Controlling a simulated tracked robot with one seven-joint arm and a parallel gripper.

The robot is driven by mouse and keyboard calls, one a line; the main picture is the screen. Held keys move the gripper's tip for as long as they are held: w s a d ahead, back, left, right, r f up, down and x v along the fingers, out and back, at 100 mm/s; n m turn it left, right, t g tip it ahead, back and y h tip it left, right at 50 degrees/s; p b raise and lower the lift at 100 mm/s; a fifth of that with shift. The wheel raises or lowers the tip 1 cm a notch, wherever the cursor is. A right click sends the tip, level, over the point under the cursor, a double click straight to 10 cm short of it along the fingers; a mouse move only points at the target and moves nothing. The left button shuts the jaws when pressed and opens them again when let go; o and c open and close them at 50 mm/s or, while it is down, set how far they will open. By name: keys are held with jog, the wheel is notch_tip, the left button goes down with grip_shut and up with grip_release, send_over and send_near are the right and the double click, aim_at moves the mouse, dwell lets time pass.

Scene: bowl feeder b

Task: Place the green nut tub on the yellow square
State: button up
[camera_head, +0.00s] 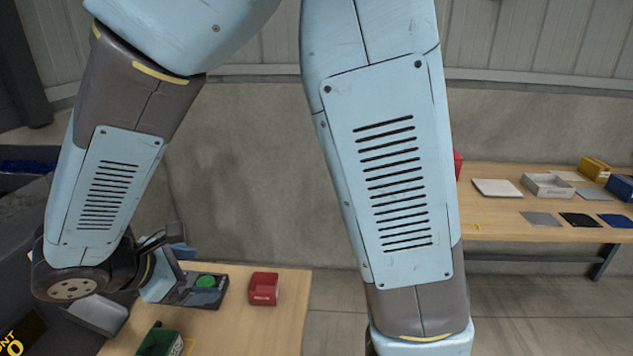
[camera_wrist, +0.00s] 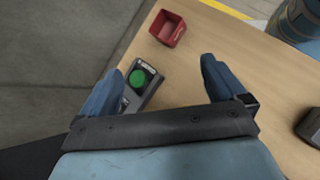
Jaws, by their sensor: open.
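A dark green tub (camera_head: 160,341) stands at the near edge of the left table in the head view, cut off by the picture's bottom; I take it to be the green nut tub. I cannot make it out for sure in the wrist view. My gripper (camera_wrist: 160,70) is open, its two blue fingers spread with nothing held between them. It is over the left table, near a grey control box with a green button (camera_wrist: 142,77). A thin yellow mark (camera_head: 189,346) shows beside the green tub. I cannot tell whether it is the yellow square.
A red tub (camera_head: 264,288) stands right of the control box (camera_head: 206,284). The right table (camera_head: 500,232) carries flat coloured squares, a white tray (camera_head: 548,186) and a yellow box (camera_head: 596,169). A dark object (camera_wrist: 311,127) sits at the wrist view's right edge. Open floor separates the tables.

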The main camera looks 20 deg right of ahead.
jog(key=d+r+m+g+y, duration=0.2)
jog(key=d+r+m, duration=0.25)
jog(key=d, duration=0.45)
jog(key=d+r+m+g+y, duration=0.1)
jog(key=d+r+m+y, duration=0.25)
jog(key=d+m, duration=0.35)
jog(key=s+d+r+m+t+y, duration=0.2)
jog(key=s+d+r+m+t, duration=0.1)
jog(key=s+d+r+m, duration=0.2)
jog(key=d+r+m, duration=0.2)
jog(key=d+m, duration=0.2)
jog(key=d, duration=0.1)
jog(key=shift+s+r+t, duration=0.3)
jog(key=shift+s+r, duration=0.1)
jog(key=shift+s, duration=0.15)
jog(key=shift+c, duration=0.4)
